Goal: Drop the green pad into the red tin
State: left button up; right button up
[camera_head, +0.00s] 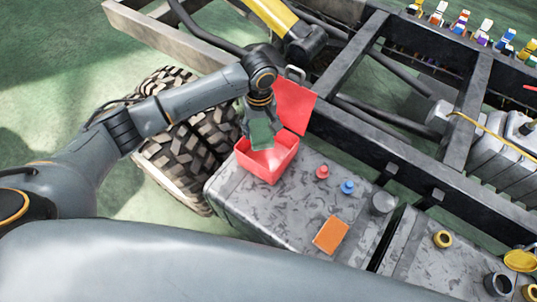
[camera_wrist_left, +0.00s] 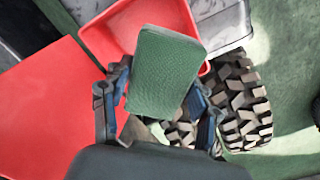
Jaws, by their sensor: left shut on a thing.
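The green pad (camera_head: 262,136) is held in my left gripper (camera_head: 257,118), above the red tin (camera_head: 270,168). The tin is an open red box on the grey tank, with its lid (camera_head: 294,104) raised at the back. In the left wrist view the textured green pad (camera_wrist_left: 165,72) stands between the fingers of my left gripper (camera_wrist_left: 158,98). The tin (camera_wrist_left: 122,25) opens behind and to the left of the pad there, and the pad hides part of it. My right gripper is not in view.
On the tank top (camera_head: 290,225) lie an orange pad (camera_head: 331,235), a red knob (camera_head: 322,172) and a blue knob (camera_head: 347,187). A large tyre (camera_head: 190,140) is left of the tin. Dark chassis rails (camera_head: 400,150) run behind it.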

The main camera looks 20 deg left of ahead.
pick_arm(q)
jog(key=o, duration=1.2)
notch_tip(320, 180, up, 12)
jog(key=shift+r, duration=0.1)
